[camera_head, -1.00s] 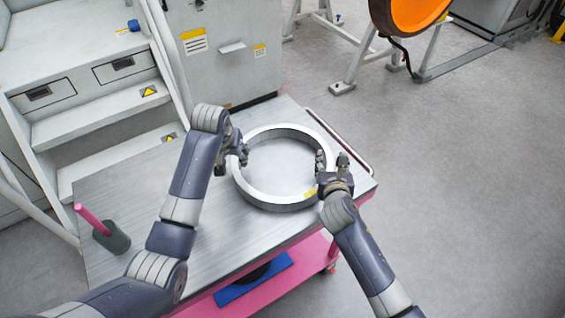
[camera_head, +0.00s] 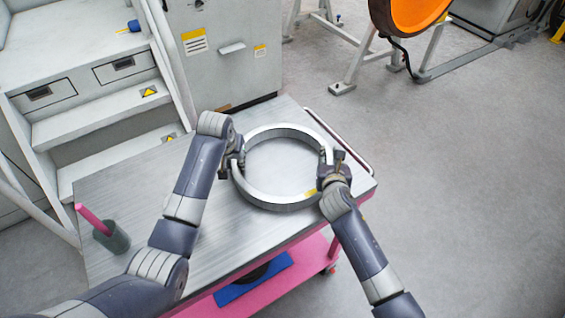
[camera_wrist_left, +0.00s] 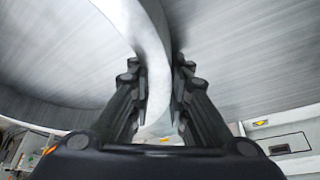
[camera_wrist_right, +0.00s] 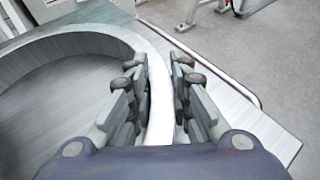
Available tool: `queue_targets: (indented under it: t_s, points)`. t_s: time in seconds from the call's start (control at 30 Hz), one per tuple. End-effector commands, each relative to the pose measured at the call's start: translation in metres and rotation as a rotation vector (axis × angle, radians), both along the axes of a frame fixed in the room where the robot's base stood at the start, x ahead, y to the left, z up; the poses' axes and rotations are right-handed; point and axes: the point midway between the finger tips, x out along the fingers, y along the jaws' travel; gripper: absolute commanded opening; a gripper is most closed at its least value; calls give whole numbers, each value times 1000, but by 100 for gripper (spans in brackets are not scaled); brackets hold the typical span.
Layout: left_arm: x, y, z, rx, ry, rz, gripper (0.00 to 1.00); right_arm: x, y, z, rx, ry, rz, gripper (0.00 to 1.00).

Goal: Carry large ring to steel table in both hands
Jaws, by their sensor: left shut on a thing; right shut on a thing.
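The large ring (camera_head: 275,201) is a wide silver metal band with a small yellow label on its near right side. It is at the steel table's (camera_head: 190,215) far right part; I cannot tell whether it rests on the top or is just above it. My left gripper (camera_head: 238,160) is shut on the ring's left wall, which runs between its fingers in the left wrist view (camera_wrist_left: 152,80). My right gripper (camera_head: 327,165) is shut on the ring's right wall, which also passes between its fingers in the right wrist view (camera_wrist_right: 160,95).
Grey steps (camera_head: 95,110) and a cabinet (camera_head: 225,60) stand behind. A blue item (camera_head: 255,280) lies on the pink lower shelf.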

Motion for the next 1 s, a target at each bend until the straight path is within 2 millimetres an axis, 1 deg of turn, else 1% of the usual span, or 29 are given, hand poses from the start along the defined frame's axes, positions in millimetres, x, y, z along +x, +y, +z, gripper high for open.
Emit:
queue_targets:
  t_s: [0.17,0.47,0.9,1.0]
  points:
    - [0,1,0,2,0,1,0,0,-1,-1,2,2,-4,0]
    - [1,1,8,1,-3,2,0,1,-2,8,2,-2,-4,0]
    - [1,2,45,2,-3,3,0,1,-2,45,2,-1,-6,0]
    - [1,2,50,2,-2,3,0,1,-3,50,2,-1,-6,0]
